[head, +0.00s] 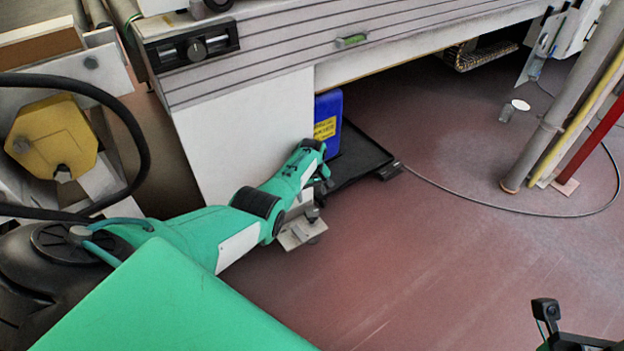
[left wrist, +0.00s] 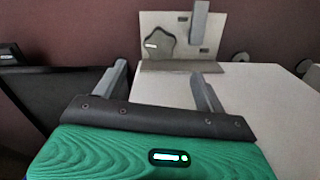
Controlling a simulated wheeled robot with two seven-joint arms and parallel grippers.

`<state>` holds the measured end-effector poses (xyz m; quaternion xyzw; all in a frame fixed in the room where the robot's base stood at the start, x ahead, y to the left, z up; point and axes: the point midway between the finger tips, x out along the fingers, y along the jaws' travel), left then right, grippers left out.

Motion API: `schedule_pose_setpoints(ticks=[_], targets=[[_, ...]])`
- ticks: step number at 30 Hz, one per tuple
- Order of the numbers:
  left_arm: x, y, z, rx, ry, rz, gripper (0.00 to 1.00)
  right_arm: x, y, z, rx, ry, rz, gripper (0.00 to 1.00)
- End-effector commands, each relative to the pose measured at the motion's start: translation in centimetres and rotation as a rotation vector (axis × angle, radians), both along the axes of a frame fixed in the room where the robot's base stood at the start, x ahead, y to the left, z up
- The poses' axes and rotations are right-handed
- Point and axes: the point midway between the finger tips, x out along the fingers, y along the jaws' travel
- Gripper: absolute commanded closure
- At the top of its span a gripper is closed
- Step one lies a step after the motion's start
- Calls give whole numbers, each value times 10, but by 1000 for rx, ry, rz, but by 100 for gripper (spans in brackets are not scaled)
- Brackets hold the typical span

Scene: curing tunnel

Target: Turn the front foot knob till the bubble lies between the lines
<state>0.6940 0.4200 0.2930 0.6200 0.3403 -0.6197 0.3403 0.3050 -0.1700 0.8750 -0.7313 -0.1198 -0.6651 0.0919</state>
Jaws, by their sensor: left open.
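The front foot knob (left wrist: 160,45) is a grey star-shaped knob with a white mark, upper middle of the left wrist view, in front of a pale plate. My left gripper (left wrist: 162,85) is open, one finger on either side of the view. The knob lies ahead of the fingers, apart from them. In the head view my left gripper (head: 318,188) is low beside the white machine leg, and I cannot make out the knob there. The green level vial (head: 351,41) sits on the machine's front rail; its bubble is too small to read against the lines.
A blue container (head: 327,110) with a yellow label stands on a black tray (head: 362,160) behind my left gripper. A cable (head: 480,205) crosses the floor to the pipes (head: 570,110) at right. The floor in front is clear. Part of my right arm (head: 575,340) shows bottom right.

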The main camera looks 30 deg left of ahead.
Motion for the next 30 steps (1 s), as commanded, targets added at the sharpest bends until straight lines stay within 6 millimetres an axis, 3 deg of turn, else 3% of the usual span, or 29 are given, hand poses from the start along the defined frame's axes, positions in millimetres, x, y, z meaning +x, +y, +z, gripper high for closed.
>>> schedule_pose_setpoints(ticks=[3, 9, 30], targets=[[0, 0, 20, 0, 0, 0, 27, 1, 0, 1, -4, 34, 1, 100], [0, 0, 33, 0, 1, 0, 27, 2, 1, -4, -7, 65, 0, 100], [4, 1, 34, 14, -32, -16, 27, 1, 0, -6, -8, 69, 0, 100]])
